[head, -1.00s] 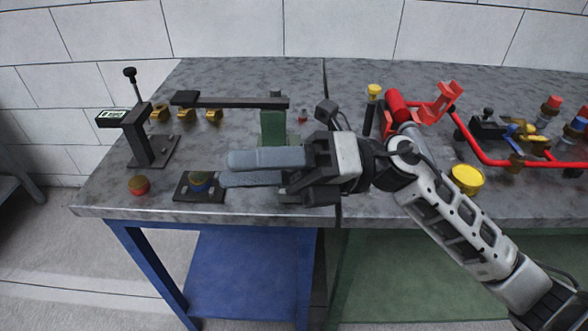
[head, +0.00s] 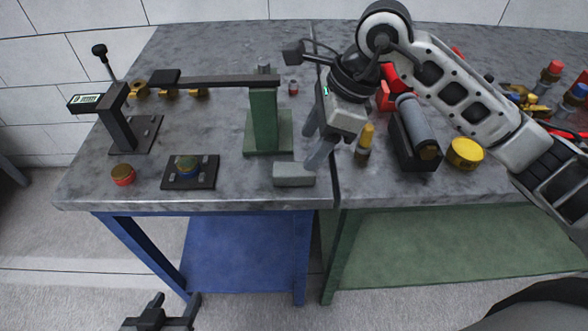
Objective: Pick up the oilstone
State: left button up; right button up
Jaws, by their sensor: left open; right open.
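The oilstone looks to be the grey rectangular block (head: 293,174) lying near the front edge of the grey table, just left of the seam between the two tabletops. My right gripper (head: 315,146) is open and points down, just above and behind the block's right end. One fingertip overlaps the block's right end in the picture; I cannot tell whether they touch. Nothing is between its fingers. My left gripper (head: 172,304) is open and empty at the bottom left, below table height.
A green post (head: 263,120) with a dark horizontal arm stands behind the block. A black plate (head: 190,172) with a round part lies to the left. A brass-tipped piece (head: 364,143), a dark holder with a grey cylinder (head: 415,127) and a yellow cap (head: 465,153) stand to the right.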

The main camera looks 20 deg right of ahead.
aim_at(292, 168)
jog(key=p+x, duration=0.1)
jog(key=x, duration=0.4)
jog(key=shift+a+f, duration=0.25)
jog(key=shift+f, duration=0.05)
jog(key=shift+w+a+f, duration=0.1)
jog(key=shift+f, duration=0.35)
grip_shut()
pick_arm(q)
jog(key=shift+a+r, duration=0.1)
jog(key=shift+r, duration=0.1)
pick_arm(e)
jog(key=shift+r, duration=0.55)
pick_arm(q)
jog(key=b, duration=0.1)
jog(key=f+b, duration=0.1)
jog(key=b, duration=0.1)
jog(key=shift+w+d, duration=0.1)
jog(key=shift+d, duration=0.15)
pick_arm(e)
jog(key=s+d+r, duration=0.2)
jog(key=s+r, duration=1)
jog(key=s, duration=0.2)
